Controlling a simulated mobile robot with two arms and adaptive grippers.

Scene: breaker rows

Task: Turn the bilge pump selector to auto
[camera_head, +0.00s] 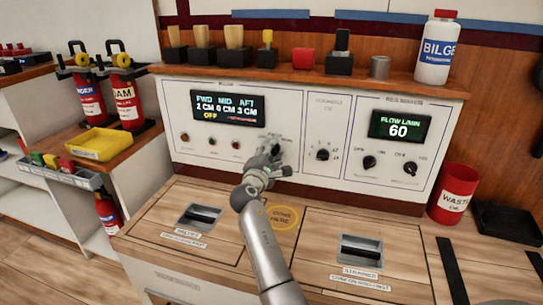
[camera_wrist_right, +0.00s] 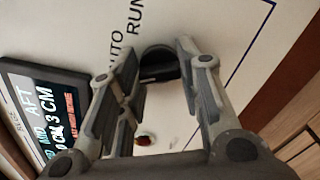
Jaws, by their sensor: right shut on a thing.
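The bilge panel (camera_head: 185,160) is a white front with a lit display (camera_head: 226,107) reading FWD, MID, AFT levels and "OFF" in yellow. My right gripper (camera_head: 272,150) reaches up to the panel, right of and below the display, and hides most of the selector there. In the right wrist view the black round selector knob (camera_wrist_right: 160,58) lies between the fingertips of my right gripper (camera_wrist_right: 162,70), which is shut on it. The words "AUTO" and "RUN" are printed beside the knob. The knob's pointer direction is not clear. My left gripper is not in view.
A white bilge bottle (camera_head: 436,48) stands on the shelf. A red waste can (camera_head: 453,194) and hatch handles (camera_head: 361,251) are on the counter.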

